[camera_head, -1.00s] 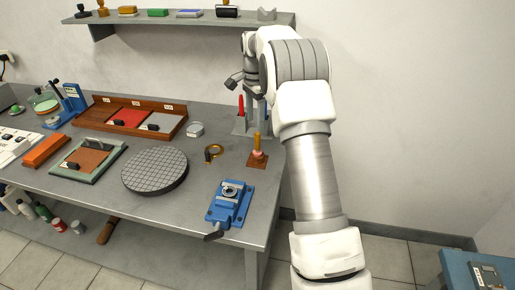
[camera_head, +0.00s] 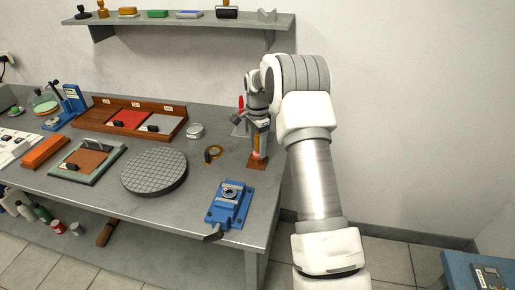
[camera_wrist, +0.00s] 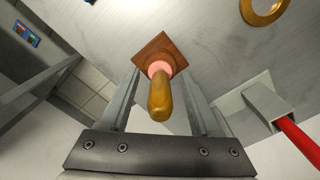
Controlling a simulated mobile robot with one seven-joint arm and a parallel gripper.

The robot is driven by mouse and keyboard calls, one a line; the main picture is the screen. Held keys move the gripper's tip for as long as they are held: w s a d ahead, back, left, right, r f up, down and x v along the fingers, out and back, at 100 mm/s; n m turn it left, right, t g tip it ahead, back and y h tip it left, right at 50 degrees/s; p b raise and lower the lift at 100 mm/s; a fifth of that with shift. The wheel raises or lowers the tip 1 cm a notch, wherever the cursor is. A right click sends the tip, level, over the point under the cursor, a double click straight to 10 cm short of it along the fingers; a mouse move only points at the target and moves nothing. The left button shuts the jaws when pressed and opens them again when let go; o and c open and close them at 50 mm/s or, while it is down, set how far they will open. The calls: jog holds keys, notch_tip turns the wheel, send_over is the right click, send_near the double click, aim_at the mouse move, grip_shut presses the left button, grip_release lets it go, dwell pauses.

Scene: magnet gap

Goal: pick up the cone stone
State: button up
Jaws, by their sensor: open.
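The cone stone (camera_head: 257,154), a pink piece with a wooden handle, stands upright on a brown square base (camera_head: 257,164) near the bench's right end. In the wrist view the cone stone's handle (camera_wrist: 160,97) points toward the camera, with the pink part (camera_wrist: 158,68) behind it at the brown base (camera_wrist: 151,50). My gripper (camera_head: 258,136) is right over it, pointing down and open. In the wrist view my gripper (camera_wrist: 160,80) has one finger on each side of the handle, with gaps showing. In the head view my gripper hides the handle's top.
A red-handled tool (camera_wrist: 297,140) in a grey block stands close beside my gripper. A blue vise (camera_head: 230,204) sits nearer the front edge, and a round gridded plate (camera_head: 154,173) is further left.

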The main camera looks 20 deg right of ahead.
grip_shut()
jog(key=shift+r, duration=0.1)
dwell(0.3)
